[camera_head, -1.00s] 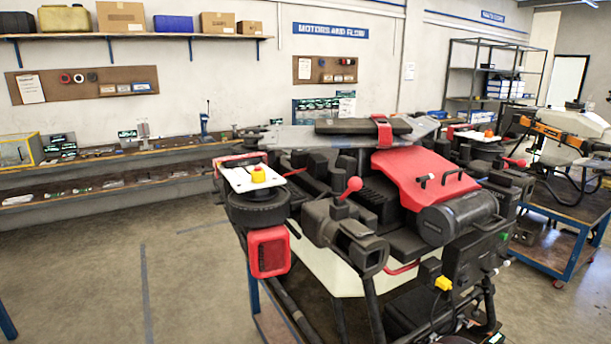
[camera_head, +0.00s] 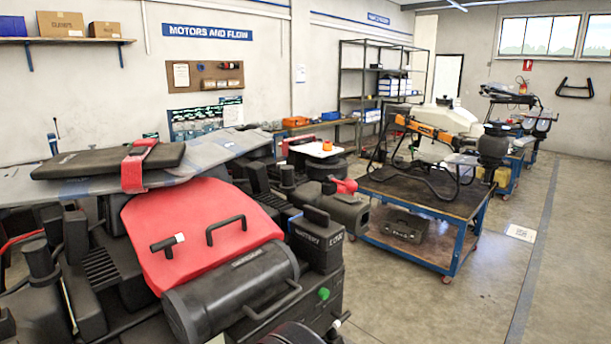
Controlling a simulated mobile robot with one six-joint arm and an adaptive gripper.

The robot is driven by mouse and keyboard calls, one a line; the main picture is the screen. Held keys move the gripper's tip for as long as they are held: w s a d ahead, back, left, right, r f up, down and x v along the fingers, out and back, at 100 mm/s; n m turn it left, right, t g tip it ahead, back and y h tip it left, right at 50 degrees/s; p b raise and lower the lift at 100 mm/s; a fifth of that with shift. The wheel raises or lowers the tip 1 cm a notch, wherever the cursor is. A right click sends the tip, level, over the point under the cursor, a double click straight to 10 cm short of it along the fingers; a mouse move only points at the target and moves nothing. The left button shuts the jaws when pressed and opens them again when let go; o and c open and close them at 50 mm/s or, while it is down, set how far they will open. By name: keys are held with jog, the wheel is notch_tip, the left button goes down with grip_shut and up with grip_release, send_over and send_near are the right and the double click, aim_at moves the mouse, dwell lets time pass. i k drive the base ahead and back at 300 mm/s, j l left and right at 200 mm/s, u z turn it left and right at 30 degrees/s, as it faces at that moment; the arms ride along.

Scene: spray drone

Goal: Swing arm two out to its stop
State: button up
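A red lever (camera_head: 343,186) shows just in front of this mount. No label shows which arm is arm two. A red strap (camera_head: 134,170) crosses a black pad (camera_head: 105,161) and grey folded parts on top. My gripper is not in view.
A blue-framed cart (camera_head: 470,226) holding an orange-and-white machine (camera_head: 432,131) stands right of the drone. Another cart (camera_head: 512,170) is farther back. The floor (camera_head: 575,270) at the right is open. Metal shelving (camera_head: 378,75) stands at the back wall.

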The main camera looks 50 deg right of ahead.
aim_at(303, 163)
jog(key=i+l, duration=0.1)
jog(key=l, duration=2.4)
jog(key=i+l, duration=0.15)
jog(key=l, duration=1.1)
